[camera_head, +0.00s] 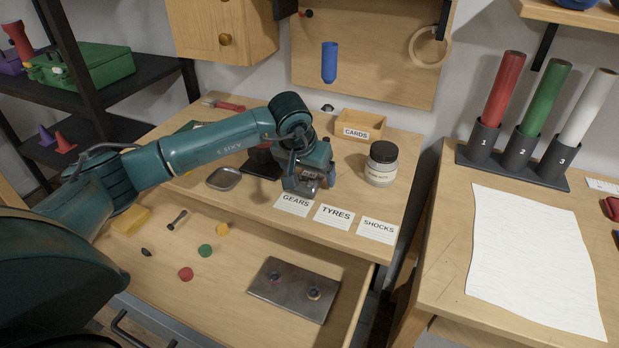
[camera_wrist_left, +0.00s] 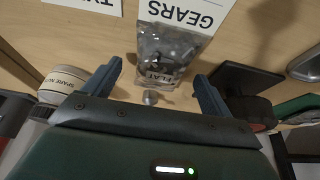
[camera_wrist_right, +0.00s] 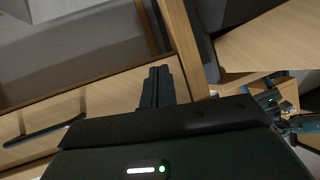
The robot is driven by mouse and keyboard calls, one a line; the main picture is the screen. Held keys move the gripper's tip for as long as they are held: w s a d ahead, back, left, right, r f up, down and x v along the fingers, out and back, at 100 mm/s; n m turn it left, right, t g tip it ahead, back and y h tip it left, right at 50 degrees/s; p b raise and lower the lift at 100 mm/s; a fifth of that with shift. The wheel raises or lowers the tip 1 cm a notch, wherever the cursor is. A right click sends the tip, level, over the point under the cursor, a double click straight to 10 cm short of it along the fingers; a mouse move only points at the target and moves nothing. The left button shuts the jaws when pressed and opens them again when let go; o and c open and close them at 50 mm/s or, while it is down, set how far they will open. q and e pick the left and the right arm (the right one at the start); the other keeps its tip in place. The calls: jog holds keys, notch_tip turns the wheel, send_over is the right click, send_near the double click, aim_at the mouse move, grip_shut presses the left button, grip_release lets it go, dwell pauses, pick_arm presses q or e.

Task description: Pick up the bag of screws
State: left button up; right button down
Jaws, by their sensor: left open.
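A jar (camera_head: 381,165) stands right of the left gripper, and a CARDS box (camera_head: 359,128) behind it. A metal tray (camera_head: 223,179) lies to the left. The open drawer (camera_head: 215,285) in front holds a metal plate (camera_head: 292,289) and small coloured discs.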

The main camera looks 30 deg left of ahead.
pick_arm(q)
jog(key=shift+f, duration=0.1)
jog(key=c, duration=1.1)
